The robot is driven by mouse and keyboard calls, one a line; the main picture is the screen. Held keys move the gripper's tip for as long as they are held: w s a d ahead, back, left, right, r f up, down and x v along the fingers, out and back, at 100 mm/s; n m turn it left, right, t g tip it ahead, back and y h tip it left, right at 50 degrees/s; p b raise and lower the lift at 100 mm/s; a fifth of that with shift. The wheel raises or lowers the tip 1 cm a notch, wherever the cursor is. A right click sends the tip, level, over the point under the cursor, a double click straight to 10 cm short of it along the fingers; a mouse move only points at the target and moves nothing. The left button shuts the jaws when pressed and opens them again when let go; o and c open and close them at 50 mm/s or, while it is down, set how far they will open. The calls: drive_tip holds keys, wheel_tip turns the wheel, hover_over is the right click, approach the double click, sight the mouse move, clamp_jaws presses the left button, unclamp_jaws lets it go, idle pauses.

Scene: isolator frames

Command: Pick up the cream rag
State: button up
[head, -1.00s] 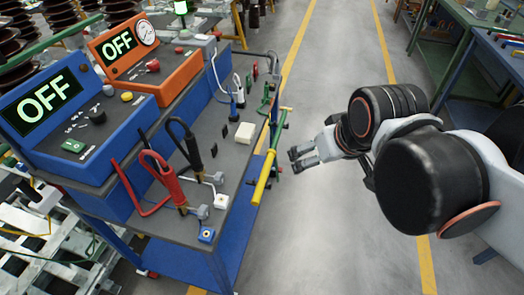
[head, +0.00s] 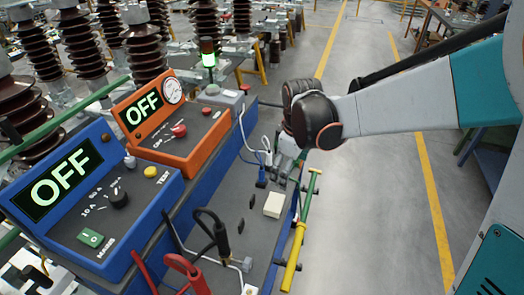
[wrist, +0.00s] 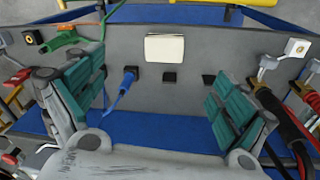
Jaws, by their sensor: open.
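The cream rag (head: 273,205) is a small, flat, pale rectangle lying on the grey top of the blue cart, near its right edge. In the wrist view the cream rag (wrist: 165,48) lies ahead, near the top middle, between the lines of my two fingers and beyond their tips. My gripper (wrist: 157,100) is open and empty, with teal pads on both fingers. In the head view my gripper (head: 283,172) is above the cart's right side, a little behind the rag. Nothing covers the rag in either view.
A blue plug (wrist: 127,80) with a cable stands between my fingers' lines, left of the rag. Small black blocks (wrist: 169,77) lie nearby. Red and black leads (wrist: 285,115) are at the right. A yellow-and-green pole (head: 293,255) runs along the cart's edge. The aisle floor is clear.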

wheel_tip(320, 180, down, 4)
drive_tip(key=w+a+f+n+g+p, duration=0.1)
drive_tip(key=w+a+n, duration=0.1)
drive_tip(key=w+a, duration=0.1)
drive_tip(key=b, duration=0.3)
hover_over(275, 202)
drive_tip(key=shift+n, duration=0.3)
drive_tip(key=f, duration=0.8)
drive_tip(key=shift+w+d+f, duration=0.15)
drive_tip(key=shift+w+d, duration=0.1)
drive_tip(key=shift+w, duration=0.05)
drive_tip(key=shift+s+a+f+b, duration=0.15)
drive_tip(key=shift+f+b, duration=0.35)
drive_tip(key=shift+f, duration=0.85)
drive_tip(key=shift+s+a+f+b, duration=0.15)
drive_tip(key=shift+f+b, duration=0.35)
drive_tip(key=shift+f, duration=0.8)
drive_tip(key=shift+w+r, duration=0.1)
drive_tip(key=shift+c, duration=0.5)
